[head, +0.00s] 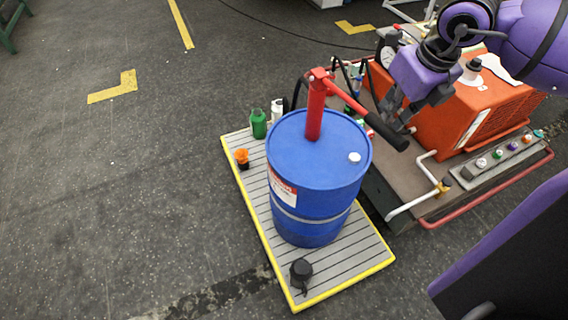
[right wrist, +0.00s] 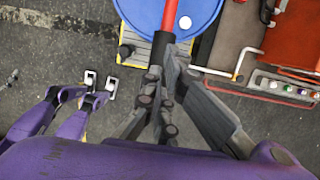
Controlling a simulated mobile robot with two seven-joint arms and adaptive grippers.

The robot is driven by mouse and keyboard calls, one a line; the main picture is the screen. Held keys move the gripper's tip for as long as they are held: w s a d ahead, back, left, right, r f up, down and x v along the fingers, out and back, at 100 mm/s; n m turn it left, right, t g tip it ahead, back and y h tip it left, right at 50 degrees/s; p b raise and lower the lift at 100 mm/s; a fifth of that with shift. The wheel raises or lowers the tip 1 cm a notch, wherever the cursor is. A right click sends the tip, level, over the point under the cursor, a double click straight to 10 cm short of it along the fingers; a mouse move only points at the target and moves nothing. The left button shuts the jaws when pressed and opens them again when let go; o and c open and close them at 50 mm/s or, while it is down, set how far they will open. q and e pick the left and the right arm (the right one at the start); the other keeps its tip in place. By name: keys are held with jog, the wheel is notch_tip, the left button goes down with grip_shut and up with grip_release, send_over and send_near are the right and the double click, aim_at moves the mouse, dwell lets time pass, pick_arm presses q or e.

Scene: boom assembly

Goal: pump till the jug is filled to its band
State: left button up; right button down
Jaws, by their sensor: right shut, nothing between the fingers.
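The blue drum (head: 318,165) stands on a slatted, yellow-edged platform (head: 375,258). A red hand pump (head: 315,110) rises from its lid. The pump's lever slopes down to the right and ends in a black grip (head: 387,132), which also shows in the right wrist view (right wrist: 161,45). My right gripper (head: 396,118) is shut and empty, close beside the black grip; I cannot tell whether they touch. It also shows at the grip in the right wrist view (right wrist: 168,72). I cannot pick out the jug or its band. My left gripper is not identifiable in either view.
A green bottle (head: 259,124), an orange-topped item (head: 242,158) and a black jar (head: 301,272) stand on the platform around the drum. An orange machine (head: 440,115) and pipes (head: 410,204) stand close on the right.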

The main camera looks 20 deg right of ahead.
jog(key=shift+s+x, duration=0.25)
jog(key=shift+x, duration=0.85)
jog(key=shift+r, duration=0.3)
pick_arm(q)
jog(key=w+r+p, duration=0.2)
jog(key=r, duration=0.1)
jog(key=shift+w+a+r+t, duration=0.1)
jog(key=shift+w+t, duration=0.05)
jog(key=shift+t, duration=0.25)
pick_arm(e)
jog(key=w+v, duration=0.2)
jog(key=v, duration=0.8)
jog(key=shift+w+r, duration=0.25)
jog(key=shift+r, duration=0.3)
pick_arm(q)
jog(key=shift+a, duration=0.15)
